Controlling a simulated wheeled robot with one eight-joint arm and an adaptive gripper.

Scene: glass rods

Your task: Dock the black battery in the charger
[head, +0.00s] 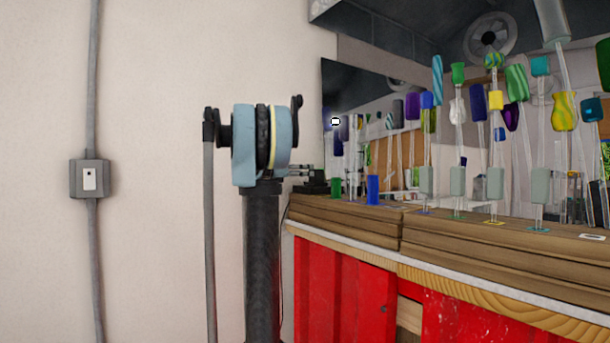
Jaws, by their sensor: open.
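I cannot make out the black battery in the head view. A low black device (314,184) sits at the left end of the wooden bench top (480,226), with thin parts reaching left from it. A thin dark cord hangs down the bench's left side nearby. The device may be the charger, but it is too small to tell, and I see no battery in it. A light-blue and black round-bodied thing (244,150) on a dark post partly covers the area left of the device. I do not see my gripper.
Glass rods with coloured heads stand in pale green holders (458,182) along the bench. Green (336,187) and blue (373,190) cylinders stand near its left end. Red panels (345,280) front the bench. A grey switch box (90,180) is on the bare left wall.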

